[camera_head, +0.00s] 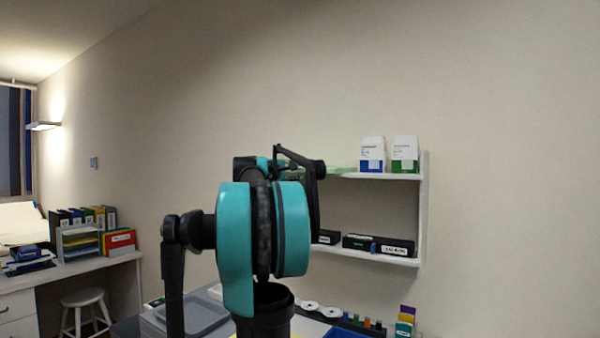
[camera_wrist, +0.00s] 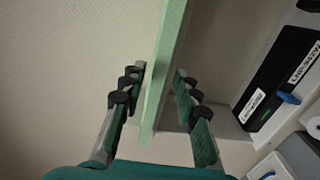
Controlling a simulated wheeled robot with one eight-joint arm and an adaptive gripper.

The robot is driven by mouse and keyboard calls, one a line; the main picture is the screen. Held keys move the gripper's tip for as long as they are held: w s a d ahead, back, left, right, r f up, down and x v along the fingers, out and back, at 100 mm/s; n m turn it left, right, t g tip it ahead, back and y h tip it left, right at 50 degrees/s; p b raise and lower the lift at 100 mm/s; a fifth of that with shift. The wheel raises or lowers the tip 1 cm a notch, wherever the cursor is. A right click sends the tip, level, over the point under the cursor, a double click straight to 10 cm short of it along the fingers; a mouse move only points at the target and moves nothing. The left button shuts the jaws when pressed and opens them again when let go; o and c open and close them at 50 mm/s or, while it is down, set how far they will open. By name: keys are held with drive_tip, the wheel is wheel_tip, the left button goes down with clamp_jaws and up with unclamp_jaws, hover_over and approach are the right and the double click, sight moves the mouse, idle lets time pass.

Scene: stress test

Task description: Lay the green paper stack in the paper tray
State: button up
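The green paper stack (camera_head: 342,169) shows as a thin pale green strip at the left of the upper wall shelf, partly hidden by my arm. In the wrist view the stack (camera_wrist: 166,75) is seen edge-on, running between the two fingers. My gripper (camera_wrist: 160,78) is open around it, with a narrow gap visible on each side. In the head view my gripper (camera_head: 300,168) is at the shelf's left, mostly hidden behind my arm. A grey tray (camera_head: 195,318) sits on the table below, partly hidden by my arm; I cannot tell whether it is the paper tray.
A blue-white carton (camera_head: 372,154) and a green-white carton (camera_head: 404,154) stand on the upper shelf (camera_head: 385,176). Black labelled boxes (camera_head: 378,246) sit on the lower shelf (camera_head: 375,257). A desk organizer (camera_head: 80,243) with coloured papers, binders and a stool (camera_head: 86,297) are at the left.

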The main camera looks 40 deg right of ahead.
drive_tip(key=shift+x, duration=1.3)
drive_tip(key=shift+c, duration=0.2)
clamp_jaws()
wheel_tip(320, 180, up, 3)
drive_tip(key=shift+f, duration=0.25)
